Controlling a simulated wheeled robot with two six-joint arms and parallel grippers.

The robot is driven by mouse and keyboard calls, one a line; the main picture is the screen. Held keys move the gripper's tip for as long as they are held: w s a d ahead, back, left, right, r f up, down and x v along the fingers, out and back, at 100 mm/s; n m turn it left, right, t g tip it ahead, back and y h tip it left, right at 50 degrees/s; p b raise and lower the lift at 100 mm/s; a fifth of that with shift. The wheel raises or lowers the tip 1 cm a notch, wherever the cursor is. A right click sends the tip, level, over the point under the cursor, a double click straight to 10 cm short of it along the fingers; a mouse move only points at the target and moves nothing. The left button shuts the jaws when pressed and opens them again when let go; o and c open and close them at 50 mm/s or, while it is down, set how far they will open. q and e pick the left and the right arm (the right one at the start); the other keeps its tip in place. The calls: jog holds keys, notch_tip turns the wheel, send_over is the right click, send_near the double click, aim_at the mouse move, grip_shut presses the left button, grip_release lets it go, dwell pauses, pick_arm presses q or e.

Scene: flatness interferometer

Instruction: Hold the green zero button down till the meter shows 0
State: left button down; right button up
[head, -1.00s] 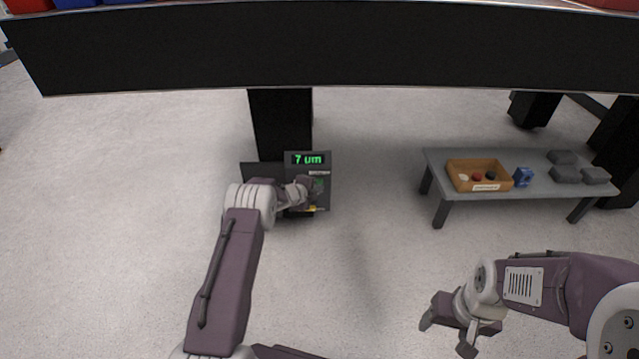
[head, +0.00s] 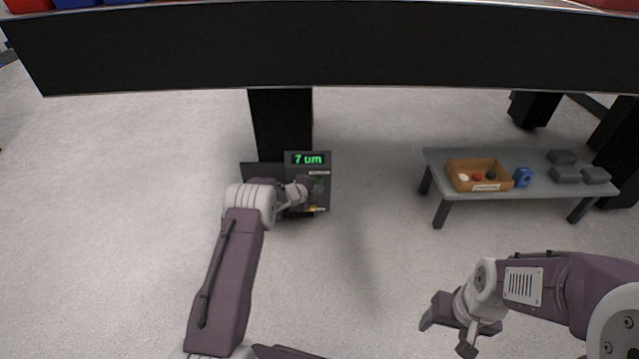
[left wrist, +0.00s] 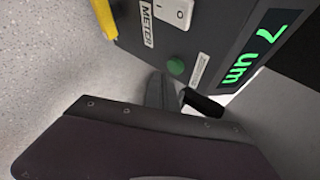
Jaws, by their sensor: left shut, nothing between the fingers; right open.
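The meter (head: 321,170) is a dark box on the black table leg, and its green display (head: 308,159) reads 7 um. In the left wrist view the display (left wrist: 258,55) also shows a green 7 um. The round green zero button (left wrist: 176,66) is on the meter's face between the display and a white switch. My left gripper (head: 316,185) is at the meter's front, shut and empty. In the left wrist view its fingers reach toward the face just below the button; I cannot tell whether they touch it. My right gripper (head: 447,336) is open and empty above the floor.
A white rocker switch (left wrist: 175,13) with a METER label and a yellow part (left wrist: 104,18) sit near the button. The floor between is clear.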

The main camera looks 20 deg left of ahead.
pick_arm(q)
jog(key=shift+w+a, duration=0.1)
jog(key=shift+w, duration=0.35)
jog(key=shift+w+a, duration=0.1)
jog(key=shift+w, duration=0.25)
dwell(2.9)
jog(key=shift+s+d+p, duration=0.2)
jog(key=shift+s+p, duration=0.25)
jog(key=shift+s, duration=0.35)
jog(key=shift+s+d+p, duration=0.2)
jog(key=shift+s+d, duration=0.05)
jog(key=shift+s, duration=0.55)
jog(key=shift+s+d+p, duration=0.2)
jog(key=shift+s, duration=0.6)
jog(key=shift+s+d+p, duration=0.2)
jog(key=shift+s+d, duration=0.05)
jog(key=shift+s, duration=0.55)
jog(key=shift+r, duration=0.1)
